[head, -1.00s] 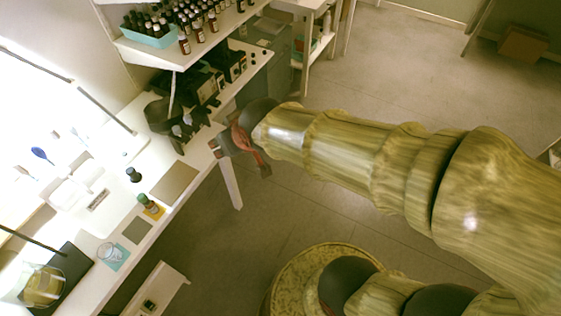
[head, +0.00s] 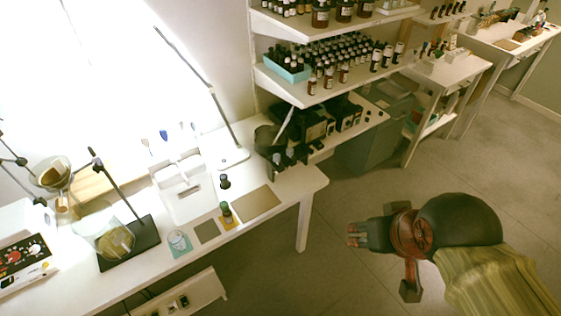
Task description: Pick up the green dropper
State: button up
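A small brown bottle with a green dropper top (head: 226,212) stands upright on a yellow mat near the front edge of the white workbench (head: 105,288). My gripper (head: 352,235) is over the floor to the right of the bench, well apart from the dropper, and points left. Its fingertips are small and dark here, so I cannot tell how far apart they are. I see nothing held in it.
A glass jar on a blue mat (head: 180,244) stands left of the dropper, and a dark-capped bottle (head: 225,182) stands behind it. A tan pad (head: 256,203) lies to the right. Shelves of bottles (head: 345,72) stand at the back. A flask and stand (head: 115,240) are at the left.

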aim_at(223, 205)
jog(key=u, duration=1.55)
jog(key=i+j+z, duration=0.15)
jog(key=i, duration=0.4)
jog(key=i+j+z, duration=0.2)
jog(key=i, duration=0.3)
jog(key=j+z, duration=0.1)
jog(key=z, duration=1.2)
